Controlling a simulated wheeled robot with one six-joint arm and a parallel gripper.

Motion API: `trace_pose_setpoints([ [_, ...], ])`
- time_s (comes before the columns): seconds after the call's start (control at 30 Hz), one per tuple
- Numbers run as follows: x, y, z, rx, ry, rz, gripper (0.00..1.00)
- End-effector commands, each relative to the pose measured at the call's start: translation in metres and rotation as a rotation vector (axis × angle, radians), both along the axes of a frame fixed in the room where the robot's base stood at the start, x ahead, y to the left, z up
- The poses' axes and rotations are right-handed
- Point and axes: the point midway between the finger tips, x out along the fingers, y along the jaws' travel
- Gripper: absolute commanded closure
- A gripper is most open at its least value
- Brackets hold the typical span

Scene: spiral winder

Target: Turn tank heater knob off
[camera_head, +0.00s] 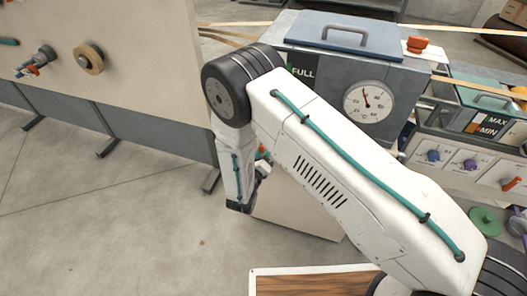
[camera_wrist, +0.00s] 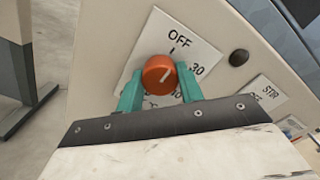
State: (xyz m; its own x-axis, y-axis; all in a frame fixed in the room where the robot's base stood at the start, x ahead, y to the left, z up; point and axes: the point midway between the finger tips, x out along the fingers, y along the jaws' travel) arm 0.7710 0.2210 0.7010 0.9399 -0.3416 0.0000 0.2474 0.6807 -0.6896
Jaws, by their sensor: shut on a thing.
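The tank heater knob (camera_wrist: 158,75) is a round orange knob with a short white pointer line. It sits on a pale dial plate (camera_wrist: 196,52) with OFF at the top and 30 at the upper right; lower marks are partly hidden. The pointer slants up and right, off the OFF mark, toward the 30 side. My gripper (camera_wrist: 159,82) is shut on the knob, one teal finger on each side. In the head view my gripper (camera_head: 262,168) is at the tank stand's left side, and my arm hides most of the panel.
The blue-grey tank (camera_head: 345,65) carries a round gauge (camera_head: 368,102) and a FULL label. In the wrist view, a black button (camera_wrist: 239,57) and a STIR plate (camera_wrist: 264,94) lie right of the knob. A beige panel (camera_head: 130,40) stands at left. Open floor (camera_head: 110,220) lies in front.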

Motion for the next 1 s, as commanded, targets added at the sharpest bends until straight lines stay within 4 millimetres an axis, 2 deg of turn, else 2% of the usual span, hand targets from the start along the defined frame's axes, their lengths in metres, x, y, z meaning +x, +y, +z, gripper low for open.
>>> trace_pose_setpoints([
  [0.6, -0.0007, 0.0011, -0.0005, -0.039, 0.015, 0.004, 0.86],
  [0.63, -0.0007, 0.0011, -0.0005, -0.039, 0.015, 0.004, 0.55],
  [0.7, -0.0006, 0.0008, -0.0004, -0.038, 0.015, 0.002, 0.41],
  [1.0, -0.0021, 0.0006, -0.0003, -0.037, 0.014, 0.001, 0.41],
])
